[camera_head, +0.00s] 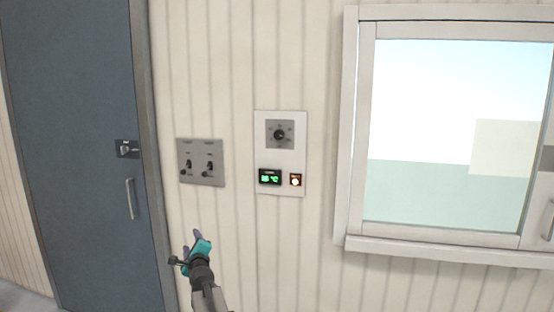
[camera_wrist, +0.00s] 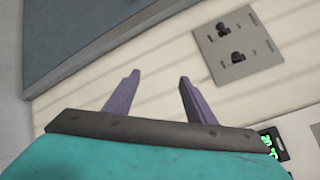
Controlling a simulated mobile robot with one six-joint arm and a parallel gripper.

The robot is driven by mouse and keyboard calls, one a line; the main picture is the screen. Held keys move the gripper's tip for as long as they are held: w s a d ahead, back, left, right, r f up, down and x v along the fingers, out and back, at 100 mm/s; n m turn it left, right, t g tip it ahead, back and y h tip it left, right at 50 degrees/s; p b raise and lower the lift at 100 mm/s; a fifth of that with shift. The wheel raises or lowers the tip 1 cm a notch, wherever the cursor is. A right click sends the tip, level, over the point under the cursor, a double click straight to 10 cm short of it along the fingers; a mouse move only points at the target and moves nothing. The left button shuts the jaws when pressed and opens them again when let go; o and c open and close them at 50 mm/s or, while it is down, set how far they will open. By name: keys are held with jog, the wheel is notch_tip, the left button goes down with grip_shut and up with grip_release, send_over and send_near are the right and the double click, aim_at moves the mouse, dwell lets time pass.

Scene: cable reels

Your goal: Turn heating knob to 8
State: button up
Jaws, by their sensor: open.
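The heating knob (camera_head: 280,134) is a dark round dial on a grey square plate. It sits at the top of a white wall panel (camera_head: 299,160), above a green lit display (camera_head: 270,177) and an orange lit button (camera_head: 295,180). The dial's numbers are too small to read. My gripper (camera_head: 190,236) is teal with purple fingers, below and left of the panel, apart from it. In the wrist view my gripper (camera_wrist: 157,92) is open with nothing between its fingers. The knob is not in the wrist view; part of the green display (camera_wrist: 268,146) shows at the lower right.
A grey plate with two black switches (camera_head: 200,163) is left of the panel; it also shows in the wrist view (camera_wrist: 250,62). A blue-grey door (camera_head: 70,140) with a handle is at the left. A framed window (camera_head: 450,130) is at the right.

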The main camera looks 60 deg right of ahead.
jog(key=s+d+r+m+g+h, duration=0.1)
jog(key=s+d+r+m+h, duration=0.3)
jog(key=r, duration=0.4)
jog(key=s+d+r+m+h, duration=0.1)
jog(key=s+d+r+m, duration=0.25)
jog(key=d+r, duration=0.35)
jog(key=m+g+h+p, duration=0.1)
jog(key=m+g+h, duration=0.6)
jog(key=m, duration=0.4)
send_near(278, 137)
jog(key=s+v, duration=0.1)
jog(key=v, duration=0.4)
jog(key=shift+w+t, duration=0.15)
jog(key=shift+t, duration=0.25)
jog(key=shift+p+x, duration=2.2)
jog(key=shift+x, duration=4.6)
jog(key=shift+d+f, duration=0.1)
jog(key=shift+f, duration=0.05)
jog(key=shift+w, duration=0.1)
jog(key=c, duration=1)
jog(key=shift+w+a, duration=0.1)
jog(key=shift+a, duration=0.3)
jog(key=shift+c, duration=0.2)
jog(key=shift+d, duration=0.3)
